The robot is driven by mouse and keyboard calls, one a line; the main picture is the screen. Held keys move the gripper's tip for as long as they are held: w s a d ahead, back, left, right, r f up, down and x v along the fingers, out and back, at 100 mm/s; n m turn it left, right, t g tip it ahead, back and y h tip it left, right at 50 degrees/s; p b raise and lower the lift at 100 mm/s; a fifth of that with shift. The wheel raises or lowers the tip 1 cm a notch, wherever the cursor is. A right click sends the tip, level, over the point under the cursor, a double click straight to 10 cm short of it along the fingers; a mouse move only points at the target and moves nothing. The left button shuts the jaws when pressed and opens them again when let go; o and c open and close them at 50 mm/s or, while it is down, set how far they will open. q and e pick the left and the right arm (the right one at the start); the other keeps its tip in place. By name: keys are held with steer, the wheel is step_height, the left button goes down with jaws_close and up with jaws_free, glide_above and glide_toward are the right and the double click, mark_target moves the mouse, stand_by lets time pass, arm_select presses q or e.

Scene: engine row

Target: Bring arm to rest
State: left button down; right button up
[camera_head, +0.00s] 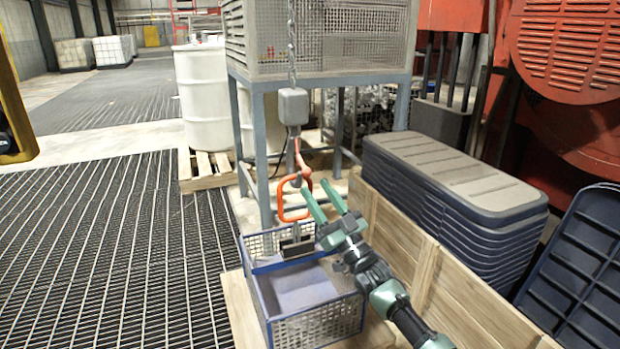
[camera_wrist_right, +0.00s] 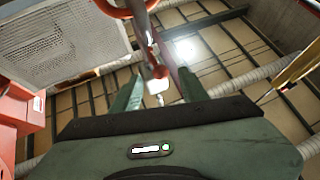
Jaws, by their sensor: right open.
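My right arm comes in from the lower right in the head view, and its green gripper (camera_head: 325,202) is open, with the two fingers spread and pointing up and to the left. The fingers are close to an orange handle (camera_head: 283,205) that hangs from a hoist hook (camera_head: 296,180); I cannot tell whether they touch. In the right wrist view the open fingers (camera_wrist_right: 155,95) point up toward the ceiling, with part of the hoist between and above them. Nothing is held between the fingers. My left gripper does not show.
A blue mesh basket (camera_head: 318,325) stands below the hook on a wooden surface. A grey hoist block (camera_head: 293,106) hangs on a chain above it. Wooden boards (camera_head: 430,262) and stacked dark lids (camera_head: 450,180) stand at the right. Grated floor (camera_head: 100,250) lies clear at the left.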

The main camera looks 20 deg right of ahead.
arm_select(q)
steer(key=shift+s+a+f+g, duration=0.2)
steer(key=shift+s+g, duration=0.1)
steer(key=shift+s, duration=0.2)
arm_select(e)
steer(key=shift+v, duration=0.85)
steer(key=shift+f, duration=0.1)
